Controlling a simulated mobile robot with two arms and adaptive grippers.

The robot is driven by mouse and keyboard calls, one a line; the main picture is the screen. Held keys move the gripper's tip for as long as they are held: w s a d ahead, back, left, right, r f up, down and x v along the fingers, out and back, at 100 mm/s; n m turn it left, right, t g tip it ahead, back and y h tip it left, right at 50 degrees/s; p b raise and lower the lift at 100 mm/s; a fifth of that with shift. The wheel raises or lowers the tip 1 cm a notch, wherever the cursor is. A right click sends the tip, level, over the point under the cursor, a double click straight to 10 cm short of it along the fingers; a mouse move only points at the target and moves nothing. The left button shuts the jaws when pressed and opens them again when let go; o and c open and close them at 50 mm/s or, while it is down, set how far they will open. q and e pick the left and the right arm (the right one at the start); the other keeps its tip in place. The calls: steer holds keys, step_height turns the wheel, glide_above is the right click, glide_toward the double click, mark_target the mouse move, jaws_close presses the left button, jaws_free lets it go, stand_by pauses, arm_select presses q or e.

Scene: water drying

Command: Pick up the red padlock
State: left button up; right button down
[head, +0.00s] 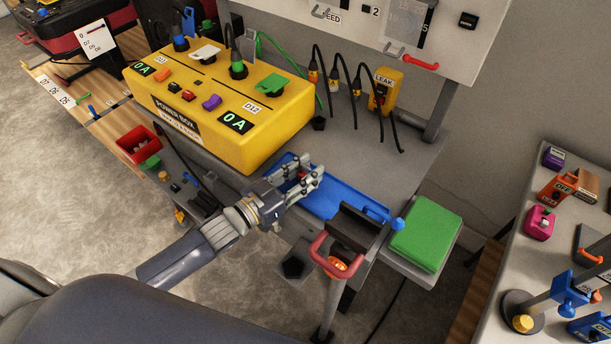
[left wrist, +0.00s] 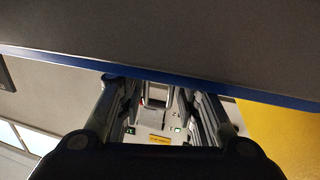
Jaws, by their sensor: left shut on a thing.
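My left gripper (head: 309,177) reaches in from the left over the blue tray (head: 338,203) on the grey bench. It is shut on a small red thing (head: 302,174), which fits the red padlock. Only a speck of red shows between the fingers; its body is mostly hidden. I cannot tell whether it touches the tray. The left wrist view shows the two fingers (left wrist: 155,95) from behind, but the held thing is not clear there. My right gripper is not in view.
The yellow power box (head: 215,115) stands just behind my left gripper. A red bin (head: 138,143) is at the left. Floor lies in front.

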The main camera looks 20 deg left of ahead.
arm_select(q)
steer(key=shift+r, duration=0.1)
steer(key=shift+r, duration=0.6)
steer(key=shift+s+a+r, duration=0.1)
steer(key=shift+s+r, duration=0.05)
steer(key=shift+r, duration=0.4)
steer(key=shift+s+r, duration=0.1)
steer(key=shift+r, duration=0.45)
steer(key=shift+s+a+r, duration=0.25)
steer(key=shift+s+a, duration=0.4)
steer(key=shift+s, duration=1.85)
steer(key=shift+s+a+r, duration=0.25)
steer(key=shift+s+a, duration=0.35)
steer(key=shift+s, duration=1.9)
steer(key=shift+s+a+r, duration=0.25)
steer(key=shift+s+a, duration=0.4)
steer(key=shift+s, duration=1.85)
